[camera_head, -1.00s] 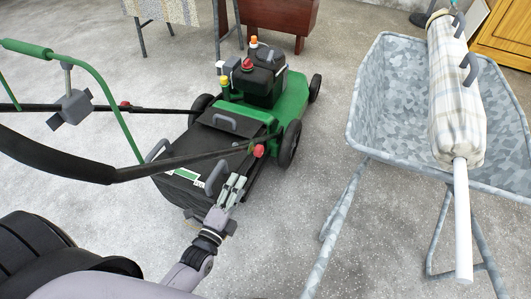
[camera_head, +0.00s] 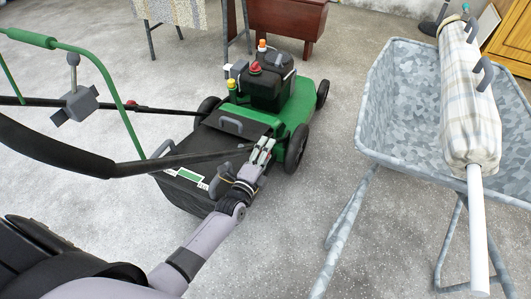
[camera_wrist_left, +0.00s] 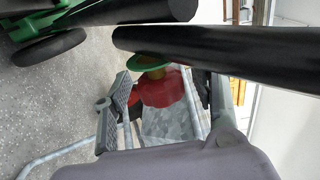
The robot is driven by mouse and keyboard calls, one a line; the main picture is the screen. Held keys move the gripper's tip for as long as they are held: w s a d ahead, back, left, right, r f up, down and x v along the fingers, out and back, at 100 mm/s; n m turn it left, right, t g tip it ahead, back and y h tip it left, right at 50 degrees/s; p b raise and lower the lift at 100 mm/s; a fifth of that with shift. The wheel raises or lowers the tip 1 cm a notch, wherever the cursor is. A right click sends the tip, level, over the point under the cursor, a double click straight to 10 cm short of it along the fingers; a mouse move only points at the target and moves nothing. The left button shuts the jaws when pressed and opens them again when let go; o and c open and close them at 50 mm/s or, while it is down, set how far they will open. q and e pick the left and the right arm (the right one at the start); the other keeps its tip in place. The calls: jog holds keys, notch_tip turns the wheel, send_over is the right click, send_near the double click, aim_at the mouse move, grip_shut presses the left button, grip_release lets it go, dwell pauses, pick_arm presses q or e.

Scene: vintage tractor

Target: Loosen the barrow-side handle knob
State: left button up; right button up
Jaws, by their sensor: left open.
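The barrow-side handle knob (camera_wrist_left: 160,88) is red and lobed, with a green disc behind it, against the black handle bar (camera_wrist_left: 220,55) in the left wrist view. In the head view my left gripper hides it. My left gripper (camera_head: 265,147) is open at the mower's barrow-side handle bar. In the wrist view its fingers stand on either side of the knob; I cannot tell whether they touch it. Another red knob (camera_head: 131,104) sits on the far handle bar. My right gripper is not in view.
The green mower (camera_head: 299,103) has a black grass bag (camera_head: 187,168) below the handle. A galvanised wheelbarrow (camera_head: 382,125) stands to the right, carrying a plaid roll (camera_head: 468,110) on a white pole. Bare concrete floor lies between mower and barrow.

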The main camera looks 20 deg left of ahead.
pick_arm(q)
jog(key=shift+c, duration=0.5)
jog(key=c, duration=1.1)
